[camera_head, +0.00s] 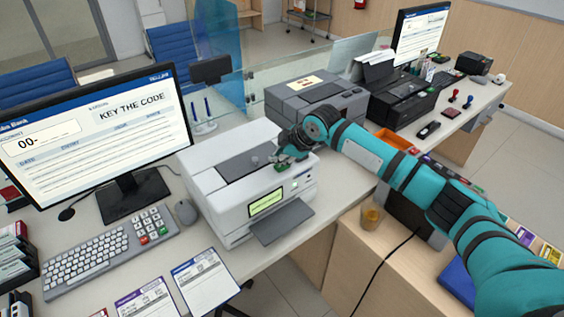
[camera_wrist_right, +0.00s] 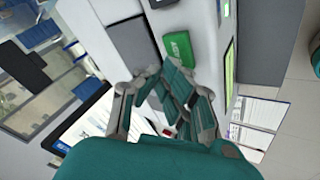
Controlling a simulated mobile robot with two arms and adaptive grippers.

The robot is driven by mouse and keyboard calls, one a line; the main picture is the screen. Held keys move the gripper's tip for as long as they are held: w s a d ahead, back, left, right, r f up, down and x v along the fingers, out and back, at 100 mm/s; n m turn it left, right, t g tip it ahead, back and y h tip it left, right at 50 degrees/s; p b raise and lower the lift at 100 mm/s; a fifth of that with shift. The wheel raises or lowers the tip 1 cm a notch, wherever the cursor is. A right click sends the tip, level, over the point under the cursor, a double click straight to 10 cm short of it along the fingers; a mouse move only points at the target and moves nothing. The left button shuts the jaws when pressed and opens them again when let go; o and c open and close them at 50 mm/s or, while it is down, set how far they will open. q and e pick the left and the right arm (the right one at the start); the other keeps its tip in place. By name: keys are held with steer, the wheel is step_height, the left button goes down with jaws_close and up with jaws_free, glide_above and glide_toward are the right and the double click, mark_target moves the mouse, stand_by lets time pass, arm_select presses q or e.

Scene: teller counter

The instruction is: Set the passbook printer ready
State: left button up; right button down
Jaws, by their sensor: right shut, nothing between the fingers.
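The passbook printer (camera_head: 212,180) is a white box on the counter with a dark panel on top, a lit green display (camera_head: 267,202) and a grey tray (camera_head: 282,222) sticking out at its front. My right gripper (camera_head: 287,157) is over the printer's top right part, shut and empty. In the right wrist view my right gripper (camera_wrist_right: 178,88) has its fingers together close to a green key (camera_wrist_right: 179,48) on the printer. I cannot tell whether they touch it. The green display (camera_wrist_right: 230,65) shows edge-on there. My left gripper is not in view.
A monitor (camera_head: 95,135) reads "KEY THE CODE" and "00-". A keyboard (camera_head: 108,252) with a number pad (camera_head: 153,228) and a mouse (camera_head: 186,212) lie left of the printer. A grey machine (camera_head: 318,100) stands behind. Cards (camera_head: 205,282) lie along the front edge.

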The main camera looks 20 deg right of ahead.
mark_target(279, 166)
steer(key=shift+r, duration=0.3)
step_height(279, 166, up, 5)
steer(key=p, duration=0.5)
stand_by(0.7)
